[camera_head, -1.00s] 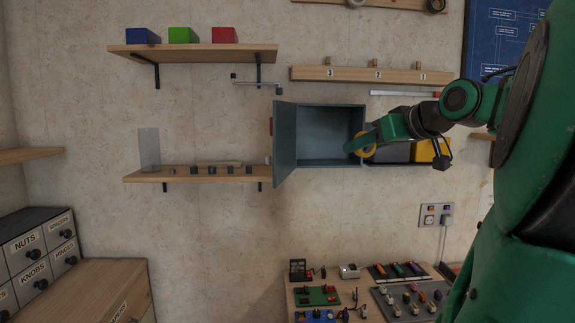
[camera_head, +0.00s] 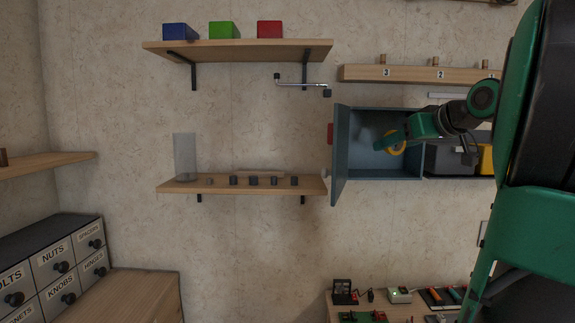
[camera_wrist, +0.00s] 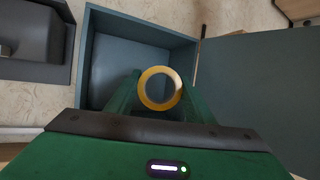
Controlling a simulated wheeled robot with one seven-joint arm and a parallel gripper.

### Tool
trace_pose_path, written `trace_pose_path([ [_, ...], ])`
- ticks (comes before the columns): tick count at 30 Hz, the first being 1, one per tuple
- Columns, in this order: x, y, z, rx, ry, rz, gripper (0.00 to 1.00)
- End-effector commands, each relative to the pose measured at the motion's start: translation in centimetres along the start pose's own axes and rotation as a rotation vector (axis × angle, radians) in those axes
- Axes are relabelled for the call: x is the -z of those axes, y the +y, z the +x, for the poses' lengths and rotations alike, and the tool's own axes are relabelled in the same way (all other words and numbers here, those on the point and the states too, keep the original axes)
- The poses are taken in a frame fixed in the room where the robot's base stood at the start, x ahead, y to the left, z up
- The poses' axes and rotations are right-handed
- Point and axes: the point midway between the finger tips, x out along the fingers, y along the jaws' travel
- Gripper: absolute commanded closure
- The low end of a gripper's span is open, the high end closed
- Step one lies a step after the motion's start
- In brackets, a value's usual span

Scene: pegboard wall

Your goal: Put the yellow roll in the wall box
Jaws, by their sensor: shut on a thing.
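The yellow roll (camera_head: 396,142) is a ring of yellow tape. It also shows in the wrist view (camera_wrist: 160,88), held between the two green fingers. My gripper (camera_head: 385,146) is shut on the roll, and its fingers show in the wrist view (camera_wrist: 158,92). The wall box (camera_head: 375,178) is grey-blue, with its door (camera_head: 341,155) swung open to the left in the head view. The roll is in front of the box's opening, toward the right side in the head view. I cannot tell whether it is inside the rim. In the wrist view, the box interior (camera_wrist: 125,55) lies behind it.
A dark bin (camera_head: 450,162) and a yellow bin (camera_head: 486,160) hang right of the box. A shelf (camera_head: 240,187) with small dark pegs is left of the door. A numbered wooden rail (camera_head: 410,75) runs above.

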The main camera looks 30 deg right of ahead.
Motion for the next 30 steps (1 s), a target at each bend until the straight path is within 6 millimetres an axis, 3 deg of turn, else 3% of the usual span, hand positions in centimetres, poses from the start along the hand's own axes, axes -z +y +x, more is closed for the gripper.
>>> trace_pose_path([
  [9,2.5,2.6,6.1,0.002,-0.001,0.000,0.74],
  [19,4.1,4.4,10.0,0.001,0.000,0.000,0.74],
  [30,1.3,4.3,11.2,0.001,0.001,0.001,0.74],
])
